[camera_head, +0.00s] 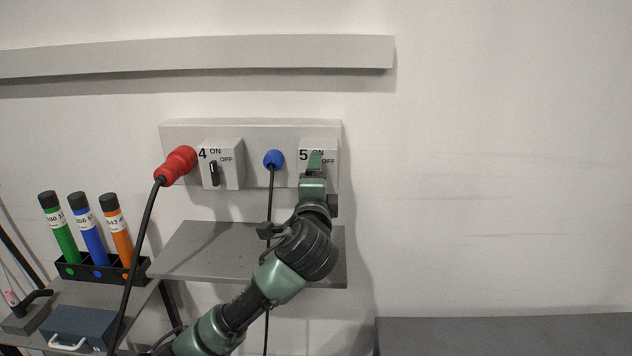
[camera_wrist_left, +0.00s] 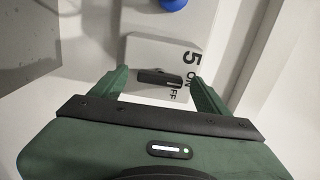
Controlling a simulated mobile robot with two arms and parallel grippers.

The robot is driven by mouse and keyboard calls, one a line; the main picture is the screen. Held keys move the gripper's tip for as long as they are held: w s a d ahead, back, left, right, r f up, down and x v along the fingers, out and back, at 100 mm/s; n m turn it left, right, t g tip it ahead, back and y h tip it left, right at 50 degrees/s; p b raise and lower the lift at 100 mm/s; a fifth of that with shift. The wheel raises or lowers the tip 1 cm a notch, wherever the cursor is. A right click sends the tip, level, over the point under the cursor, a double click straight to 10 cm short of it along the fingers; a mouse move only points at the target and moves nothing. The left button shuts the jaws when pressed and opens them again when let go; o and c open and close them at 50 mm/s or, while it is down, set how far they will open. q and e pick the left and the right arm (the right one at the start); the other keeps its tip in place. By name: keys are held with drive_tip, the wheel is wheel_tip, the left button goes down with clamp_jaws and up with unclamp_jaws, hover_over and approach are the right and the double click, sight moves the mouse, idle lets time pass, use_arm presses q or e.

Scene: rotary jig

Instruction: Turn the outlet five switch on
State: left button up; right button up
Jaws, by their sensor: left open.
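The outlet five box (camera_head: 331,174) is a white block marked 5, ON and OFF on the wall panel. My left gripper (camera_head: 315,158) is in front of it and hides its switch in the head view. In the left wrist view, the switch (camera_wrist_left: 160,77) is a short dark bar on the box face (camera_wrist_left: 152,50). My left gripper (camera_wrist_left: 158,80) is open, with one green finger on each end side of the bar. I cannot tell whether the fingers touch it. My right gripper is not in view.
Left on the panel (camera_head: 250,127) are a blue plug (camera_head: 273,159), the outlet four box (camera_head: 231,178) and a red plug (camera_head: 178,163) with a black cable. A grey shelf (camera_head: 200,250) is below. A rack (camera_head: 75,270) holds three tubes. The wall at right is bare.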

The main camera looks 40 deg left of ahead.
use_arm(q)
drive_tip(key=b+v, duration=0.2)
drive_tip(key=v, duration=0.5)
drive_tip(key=shift+s+d, duration=0.2)
drive_tip(key=shift+s, duration=0.05)
drive_tip(key=shift+f, duration=0.15)
